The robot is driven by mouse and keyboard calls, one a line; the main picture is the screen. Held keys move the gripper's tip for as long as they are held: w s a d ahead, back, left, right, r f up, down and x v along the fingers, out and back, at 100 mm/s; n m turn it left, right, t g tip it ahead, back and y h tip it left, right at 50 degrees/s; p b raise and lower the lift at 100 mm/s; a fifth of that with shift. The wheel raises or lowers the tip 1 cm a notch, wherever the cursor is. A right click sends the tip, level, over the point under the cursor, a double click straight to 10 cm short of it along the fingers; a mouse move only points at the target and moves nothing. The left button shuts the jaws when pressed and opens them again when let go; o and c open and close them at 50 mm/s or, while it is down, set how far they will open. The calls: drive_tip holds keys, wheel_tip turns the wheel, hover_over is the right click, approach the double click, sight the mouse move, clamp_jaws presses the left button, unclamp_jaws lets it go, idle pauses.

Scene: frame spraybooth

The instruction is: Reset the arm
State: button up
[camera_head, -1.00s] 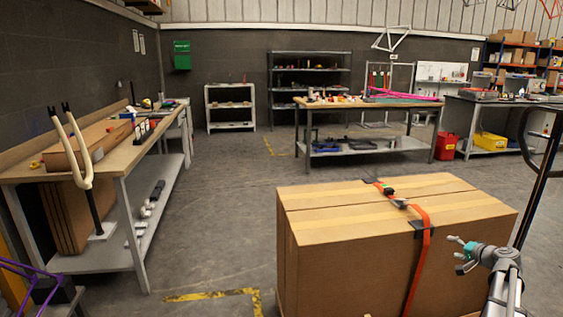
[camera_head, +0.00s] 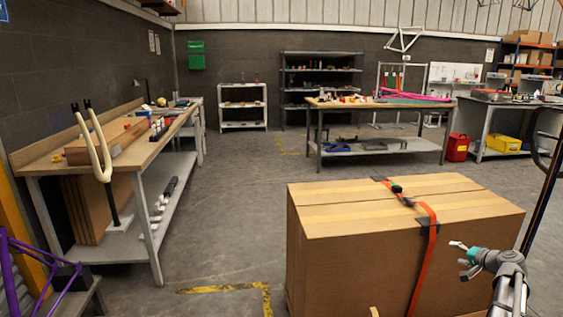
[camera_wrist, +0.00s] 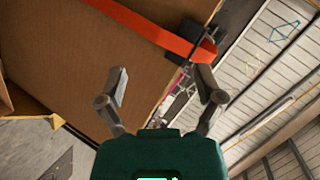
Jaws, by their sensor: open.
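My gripper (camera_head: 464,258) is at the lower right in the head view, beside the right part of a large cardboard box (camera_head: 345,262). In the wrist view my gripper (camera_wrist: 165,88) shows its two fingers spread apart with nothing between them. The box (camera_wrist: 60,55) fills the upper left of the wrist view, with an orange strap (camera_wrist: 150,28) across it. I cannot tell the exact gap between the fingers and the box.
A workbench (camera_head: 150,150) with a pale fork stands at the left. A second table (camera_head: 375,106) and shelves (camera_head: 318,75) stand at the back. A purple frame (camera_head: 22,280) is at the lower left. The floor (camera_head: 235,200) between bench and box is clear.

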drive_tip(key=s+a+f+n+g+y, duration=0.1)
drive_tip(key=a+f+n+g, duration=0.2)
drive_tip(key=a, duration=1.1)
drive_tip(key=s+a+f+n+g+y, duration=0.15)
drive_tip(key=a+f+g, duration=0.25)
drive_tip(key=a, duration=1)
drive_tip(key=s+a+f+n+g+h, duration=0.2)
drive_tip(key=s+a+n+g+h, duration=0.1)
drive_tip(key=s+a, duration=0.6)
drive_tip(key=s+a+f+n+g+h, duration=0.2)
drive_tip(key=s+a+n+g+h, duration=0.1)
drive_tip(key=s+a, duration=0.55)
wheel_tip(320, 180, up, 25)
drive_tip(key=w+a+p, duration=0.1)
drive_tip(key=p, duration=2.4)
drive_tip(key=shift+w+a, duration=0.25)
drive_tip(key=shift+w, duration=0.05)
